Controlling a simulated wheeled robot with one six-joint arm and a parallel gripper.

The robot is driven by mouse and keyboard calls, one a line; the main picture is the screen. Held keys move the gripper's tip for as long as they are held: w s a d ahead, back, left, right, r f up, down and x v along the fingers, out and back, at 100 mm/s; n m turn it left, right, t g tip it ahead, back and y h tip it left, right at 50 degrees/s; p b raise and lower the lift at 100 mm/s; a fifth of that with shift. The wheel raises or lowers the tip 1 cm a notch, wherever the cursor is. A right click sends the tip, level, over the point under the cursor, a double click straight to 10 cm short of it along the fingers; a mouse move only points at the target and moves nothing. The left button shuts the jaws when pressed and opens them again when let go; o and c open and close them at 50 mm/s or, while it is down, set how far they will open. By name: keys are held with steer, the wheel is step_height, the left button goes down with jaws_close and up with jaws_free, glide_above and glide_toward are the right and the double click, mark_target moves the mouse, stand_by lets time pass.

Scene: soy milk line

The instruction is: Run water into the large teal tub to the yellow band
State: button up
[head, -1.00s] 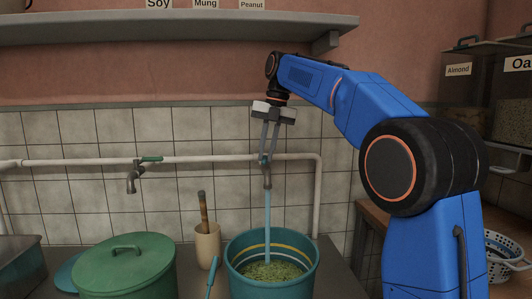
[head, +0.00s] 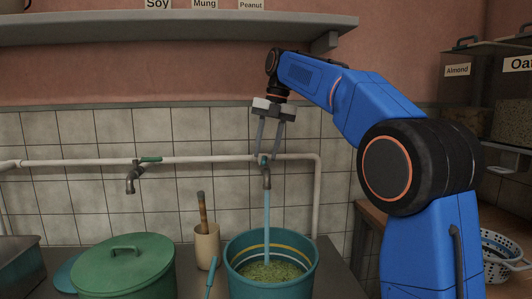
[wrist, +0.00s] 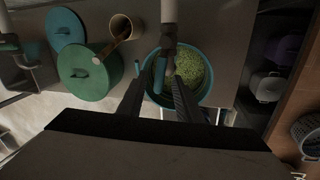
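The large teal tub (head: 240,278) stands under the right tap (head: 267,180). A stream of water (head: 267,222) runs from this tap into it. Green beans (head: 270,271) show in the tub, and their surface lies below the yellow band (head: 290,247) on its inner wall. A pale band runs below the yellow one. My gripper (head: 268,157) is at the tap's small teal handle (head: 262,160), with its fingers apart on either side. The wrist view shows the fingers (wrist: 154,100) spread; contact with the handle cannot be told.
A green lidded pot (head: 125,265) and a beige cup with a wooden pestle (head: 207,240) stand left of the tub. A white pipe (head: 220,158) runs along the wall with a second tap (head: 131,183). A shelf (head: 180,27) is above.

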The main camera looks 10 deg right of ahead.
step_height(320, 180, up, 6)
steer(key=d, duration=0.1)
steer(key=shift+s+d+r, duration=0.15)
stand_by(1.5)
step_height(320, 180, down, 6)
steer(key=s+d+r+m+t+h, duration=0.1)
steer(key=s+d+m+t+h, duration=0.15)
steer(key=m+h, duration=0.2)
steer(key=n+t+h, duration=0.2)
steer(key=t, duration=1.3)
glide_toward(265, 158)
steer(key=x, duration=1.3)
steer(key=shift+w+a+f, duration=0.1)
steer(key=shift+w+f, duration=0.15)
steer(key=shift+f, duration=0.15)
